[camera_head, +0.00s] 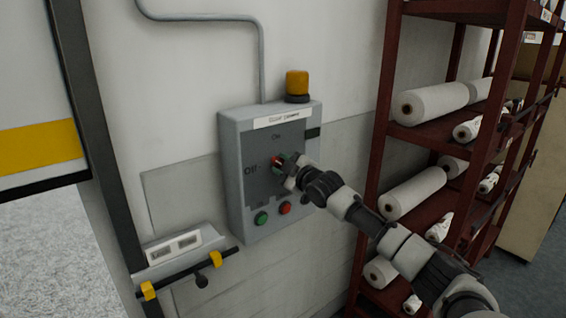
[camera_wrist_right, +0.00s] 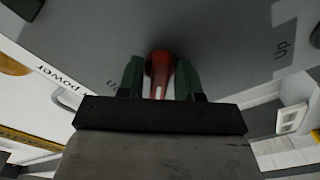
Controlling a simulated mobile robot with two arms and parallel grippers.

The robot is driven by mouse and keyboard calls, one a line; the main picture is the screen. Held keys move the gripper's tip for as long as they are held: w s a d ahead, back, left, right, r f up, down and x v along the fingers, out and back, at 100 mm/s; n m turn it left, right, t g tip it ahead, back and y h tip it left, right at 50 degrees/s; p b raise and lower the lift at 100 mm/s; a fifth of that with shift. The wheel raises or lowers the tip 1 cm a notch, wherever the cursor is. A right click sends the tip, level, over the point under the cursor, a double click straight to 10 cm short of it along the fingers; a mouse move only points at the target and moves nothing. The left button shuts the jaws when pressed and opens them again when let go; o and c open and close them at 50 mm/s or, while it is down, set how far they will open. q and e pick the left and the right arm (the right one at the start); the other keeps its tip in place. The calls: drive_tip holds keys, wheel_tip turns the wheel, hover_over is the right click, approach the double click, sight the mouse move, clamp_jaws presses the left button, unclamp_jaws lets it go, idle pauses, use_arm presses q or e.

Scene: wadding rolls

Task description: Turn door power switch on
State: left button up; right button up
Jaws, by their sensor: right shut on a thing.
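The grey door power control box (camera_head: 240,190) is on the white wall, with "Off" marked at left and "On" at the top of its dark panel. The red switch handle (camera_head: 277,161) sits on that panel, largely hidden by my right gripper (camera_head: 284,161). In the right wrist view the red handle (camera_wrist_right: 161,72) stands between the two green fingers of my right gripper (camera_wrist_right: 160,80), which is shut on it. Which mark the handle points to is hard to tell. My left gripper is not in view.
A green button (camera_head: 262,219) and a red button (camera_head: 285,208) are low on the box. A yellow lamp (camera_head: 297,83) tops it. A dark red shelf rack (camera_head: 376,150) with white rolls stands close on the right. A barred door edge (camera_head: 95,130) is at left.

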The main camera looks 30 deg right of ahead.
drive_tip(key=m, duration=0.4)
drive_tip(key=shift+f+m+p, duration=0.1)
drive_tip(key=shift+m+p, duration=0.2)
drive_tip(key=m, duration=0.5)
drive_tip(key=shift+m, duration=0.3)
drive_tip(key=o, duration=0.6)
drive_tip(key=shift+s, duration=0.1)
drive_tip(key=shift+s+d+b, duration=0.15)
drive_tip(key=shift+s+b, duration=0.4)
drive_tip(key=shift+s, duration=1.25)
drive_tip(key=shift+s+d+b, duration=0.15)
drive_tip(key=shift+s+b, duration=0.4)
drive_tip(key=shift+s, duration=1.2)
drive_tip(key=shift+s+d+b, duration=0.15)
drive_tip(key=shift+s+b, duration=0.4)
drive_tip(key=shift+s, duration=1.25)
